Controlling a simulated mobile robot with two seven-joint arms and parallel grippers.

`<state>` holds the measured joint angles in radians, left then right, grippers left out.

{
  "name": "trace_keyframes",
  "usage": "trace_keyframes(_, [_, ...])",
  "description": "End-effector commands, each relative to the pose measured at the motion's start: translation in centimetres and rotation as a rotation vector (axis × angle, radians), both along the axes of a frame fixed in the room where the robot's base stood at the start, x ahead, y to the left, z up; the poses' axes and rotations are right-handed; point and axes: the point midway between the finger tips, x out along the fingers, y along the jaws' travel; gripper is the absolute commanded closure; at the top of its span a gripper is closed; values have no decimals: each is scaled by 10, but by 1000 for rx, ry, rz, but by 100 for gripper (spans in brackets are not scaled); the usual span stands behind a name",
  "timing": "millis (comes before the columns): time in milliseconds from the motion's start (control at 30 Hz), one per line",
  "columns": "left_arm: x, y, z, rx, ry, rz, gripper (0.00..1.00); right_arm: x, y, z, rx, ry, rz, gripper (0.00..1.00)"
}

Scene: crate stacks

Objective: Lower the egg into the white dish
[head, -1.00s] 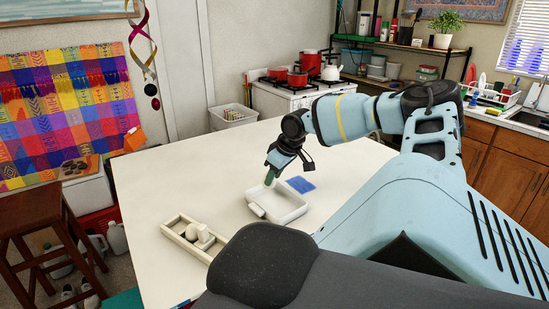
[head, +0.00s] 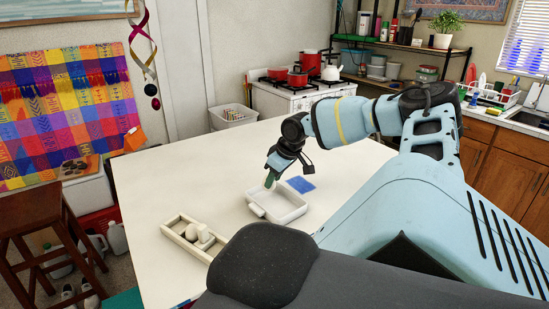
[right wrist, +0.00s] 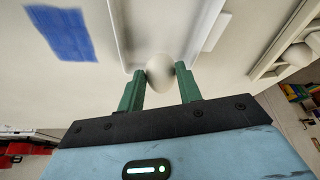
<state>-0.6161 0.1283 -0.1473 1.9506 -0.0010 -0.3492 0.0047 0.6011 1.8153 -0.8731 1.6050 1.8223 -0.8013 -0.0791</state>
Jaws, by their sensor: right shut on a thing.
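The white dish (head: 291,219) is a shallow rectangular tray with a tab on one side, lying on the white table. My right gripper (head: 269,182) is over its far left part, fingers pointing down. In the right wrist view the green fingers (right wrist: 160,88) are shut on a pale egg (right wrist: 159,72), one on each side. The dish (right wrist: 122,40) shows behind the egg, which overlaps its near edge in that view. The egg's height above the dish floor cannot be told. In the head view the egg is not clearly visible. My left gripper is out of view.
A cream divided crate (head: 175,233) with pale egg-like things stands left of the dish. A blue square (head: 300,184) lies flat behind the dish. The far left of the table (head: 160,180) is clear.

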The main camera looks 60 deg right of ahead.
Motion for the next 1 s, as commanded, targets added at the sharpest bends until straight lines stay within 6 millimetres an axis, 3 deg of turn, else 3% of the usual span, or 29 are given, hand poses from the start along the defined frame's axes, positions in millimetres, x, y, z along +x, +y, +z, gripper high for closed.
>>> trace_keyframes(1000, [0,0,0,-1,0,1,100,0,0,-13,0,0,0,73])
